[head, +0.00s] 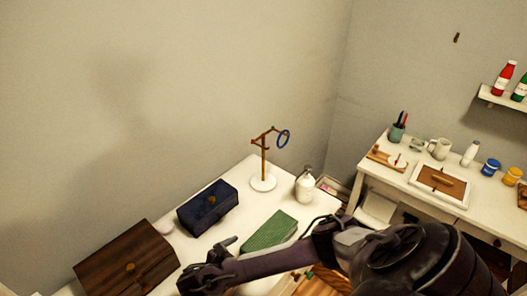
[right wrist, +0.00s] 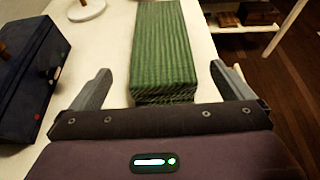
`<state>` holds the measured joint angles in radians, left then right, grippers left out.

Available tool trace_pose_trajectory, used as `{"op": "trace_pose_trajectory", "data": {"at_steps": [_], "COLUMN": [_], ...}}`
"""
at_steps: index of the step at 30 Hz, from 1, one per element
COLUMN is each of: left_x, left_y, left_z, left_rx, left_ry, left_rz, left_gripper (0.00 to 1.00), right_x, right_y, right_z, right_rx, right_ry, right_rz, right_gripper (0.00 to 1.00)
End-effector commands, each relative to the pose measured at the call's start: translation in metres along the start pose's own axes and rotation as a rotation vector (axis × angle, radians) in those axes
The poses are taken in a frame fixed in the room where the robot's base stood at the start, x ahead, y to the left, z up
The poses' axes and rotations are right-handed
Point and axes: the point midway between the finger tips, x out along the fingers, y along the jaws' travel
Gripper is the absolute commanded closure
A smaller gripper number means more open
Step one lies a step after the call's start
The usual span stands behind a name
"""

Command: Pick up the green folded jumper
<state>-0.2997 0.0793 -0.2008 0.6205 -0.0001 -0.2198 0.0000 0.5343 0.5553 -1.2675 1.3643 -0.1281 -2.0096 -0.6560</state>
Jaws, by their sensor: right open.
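The green folded jumper (head: 270,231) lies on the white surface in the head view, as a flat ribbed rectangular bundle. In the right wrist view the jumper (right wrist: 164,45) is straight ahead, with its near end close to the gripper. My right gripper (head: 228,250) is open and empty at the near left side of the jumper in the head view. In the right wrist view its two fingers (right wrist: 160,78) stand wide apart, one on each side of the jumper's near end. Whether either finger touches it, I cannot tell. My left gripper is not in view.
A dark blue box (head: 208,208) and a brown wooden box (head: 127,262) stand left of the jumper. A stand with a blue ring (head: 263,181) and a white bottle (head: 305,186) stand behind it. A desk (head: 385,176) with several items is at right.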

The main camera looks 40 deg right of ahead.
Motion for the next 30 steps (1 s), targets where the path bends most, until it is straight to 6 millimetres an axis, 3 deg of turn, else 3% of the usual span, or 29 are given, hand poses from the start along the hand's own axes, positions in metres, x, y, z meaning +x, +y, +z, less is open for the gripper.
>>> {"op": "trace_pose_trajectory", "data": {"at_steps": [19, 21, 30], "left_x": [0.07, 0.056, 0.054], "left_y": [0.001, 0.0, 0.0], "left_z": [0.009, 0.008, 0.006], "left_rx": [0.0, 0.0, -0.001], "left_ry": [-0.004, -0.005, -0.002], "left_rz": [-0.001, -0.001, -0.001], "left_gripper": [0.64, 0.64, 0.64], "right_x": [0.059, 0.065, 0.076], "right_y": [0.001, 0.001, 0.001], "right_z": [-0.003, 0.005, 0.003], "right_rx": [0.003, 0.0, 0.001], "right_ry": [-0.002, -0.003, 0.001], "right_rz": [0.001, -0.002, 0.0], "right_gripper": [0.0, 0.0, 0.0]}}
